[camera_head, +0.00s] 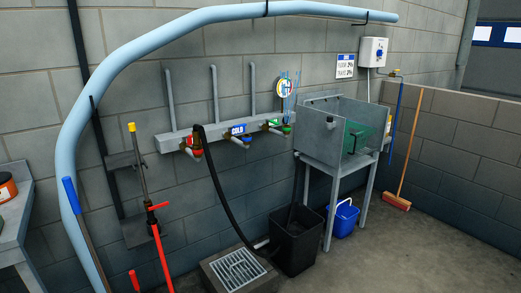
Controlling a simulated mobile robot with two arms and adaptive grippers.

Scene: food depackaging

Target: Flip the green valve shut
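The green valve (279,126) is the rightmost of three coloured valves on a grey wall-mounted pipe rail (175,141). It is small in the picture, and I cannot tell its handle position. A blue valve (241,138) is left of it, beside a blue "COLD" label (238,129). A red valve (193,143) is further left, with a black hose (228,195) hanging near it. Neither of my grippers shows in the head view.
A metal sink (323,132) on legs stands right of the valves. Below are a black bin (297,247), a blue bucket (345,218) and a floor drain grate (239,269). A broom (397,201) leans at right. Red-handled and blue-handled tools stand at left.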

